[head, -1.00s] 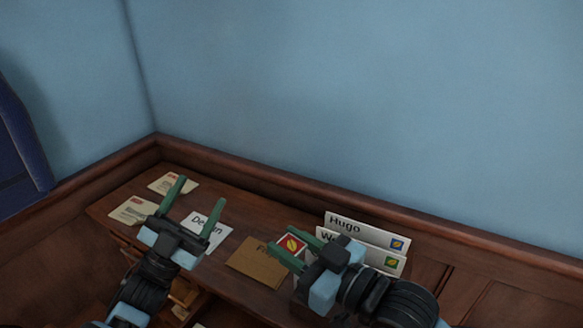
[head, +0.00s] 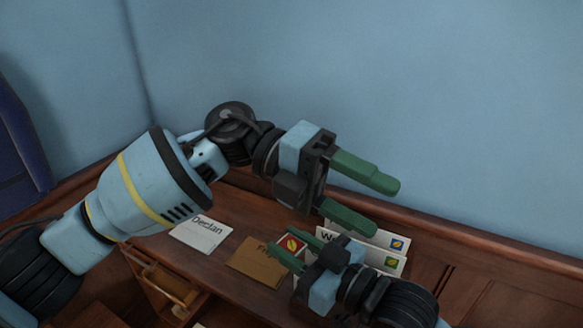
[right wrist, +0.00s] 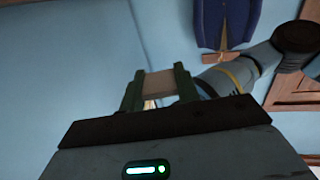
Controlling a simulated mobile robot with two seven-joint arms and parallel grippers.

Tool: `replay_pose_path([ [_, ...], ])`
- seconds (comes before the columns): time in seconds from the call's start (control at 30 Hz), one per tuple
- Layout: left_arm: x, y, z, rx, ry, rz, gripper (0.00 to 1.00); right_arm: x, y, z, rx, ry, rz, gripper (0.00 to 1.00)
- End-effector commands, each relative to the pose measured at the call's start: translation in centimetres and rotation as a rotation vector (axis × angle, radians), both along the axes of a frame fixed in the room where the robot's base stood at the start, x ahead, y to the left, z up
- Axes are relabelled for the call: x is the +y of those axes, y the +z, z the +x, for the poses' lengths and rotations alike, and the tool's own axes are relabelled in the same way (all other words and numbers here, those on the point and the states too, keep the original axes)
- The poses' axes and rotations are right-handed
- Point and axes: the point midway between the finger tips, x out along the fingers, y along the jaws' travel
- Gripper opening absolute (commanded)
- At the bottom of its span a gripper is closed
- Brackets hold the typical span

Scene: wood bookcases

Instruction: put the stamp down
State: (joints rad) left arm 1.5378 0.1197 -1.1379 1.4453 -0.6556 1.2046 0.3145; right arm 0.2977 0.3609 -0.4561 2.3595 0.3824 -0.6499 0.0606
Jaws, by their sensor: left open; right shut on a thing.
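The stamp (head: 291,244) is a small red square with a yellow leaf. My right gripper (head: 281,240) is shut on it, with a finger on either side, over the desk top by the brown envelope. In the right wrist view a pale flat piece (right wrist: 158,84), likely the stamp's back, sits between the green fingers. I cannot tell whether the stamp touches anything below. My left gripper (head: 387,207) is open and empty. It is in the air above and behind the right gripper, in front of the standing envelopes in the picture.
A white envelope marked Declan (head: 200,234) and a brown envelope (head: 256,262) lie on the wooden desk (head: 240,205). Standing white envelopes (head: 372,259) with blue and green stamps are at the right. A drawer (head: 165,288) is open below. My left arm hides the desk's left end.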

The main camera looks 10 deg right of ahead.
Motion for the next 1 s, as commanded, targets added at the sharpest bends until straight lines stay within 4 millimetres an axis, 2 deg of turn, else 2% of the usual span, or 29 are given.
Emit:
replay_pose_path([
  [0.2,-0.2,-1.7,-0.4,-0.290,-0.070,0.269,0.64,0.0,0.0,0.0,0.000,0.000,0.000,0.11],
  [0.4,1.3,-2.6,1.3,-0.543,-0.084,0.537,0.64,0.0,0.0,0.0,0.000,0.000,0.000,0.11],
  [0.57,3.3,-2.2,3.6,-0.727,-0.059,0.752,0.64,0.0,0.0,0.0,0.000,0.000,0.000,0.11],
  [0.7,5.1,-1.1,5.5,-0.846,-0.024,0.905,0.64,0.0,0.0,0.0,0.000,0.000,0.000,0.11],
  [0.83,6.3,-0.2,6.6,-0.914,0.004,0.998,0.64,0.0,0.0,0.0,0.000,0.000,0.000,0.11],
  [1.0,6.9,0.3,7.1,-0.945,0.020,1.044,0.64,0.0,0.0,0.0,0.000,0.000,0.000,0.11],
])
